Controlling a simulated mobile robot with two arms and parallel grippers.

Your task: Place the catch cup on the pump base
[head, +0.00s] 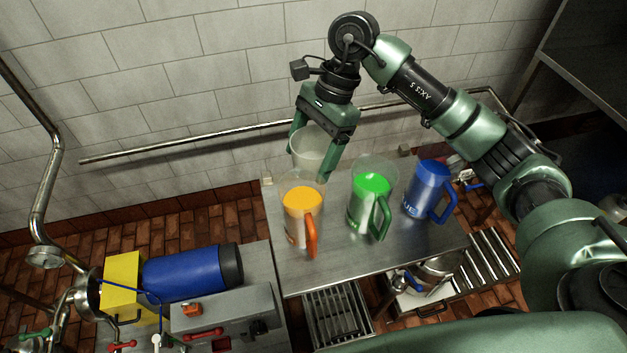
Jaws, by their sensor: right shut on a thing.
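A clear, pale cup (309,146), which looks like the catch cup, is between the fingers of my right gripper (312,158). The gripper points down and is shut on the cup near the wall, at the back of the steel table (345,262). I cannot tell whether the cup's bottom touches the table; the orange-filled jug partly hides it. A pump with a blue motor (190,274) and a yellow block (122,284) is on the lower left bench. Which part is the pump base is not clear. My left gripper is not in view.
A jug with orange content (302,208), a jug with green content (369,203) and a blue jug (428,188) stand on the table. Pipes with a gauge (45,256) are at the left. A grey control box (226,312) is in front of the motor.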

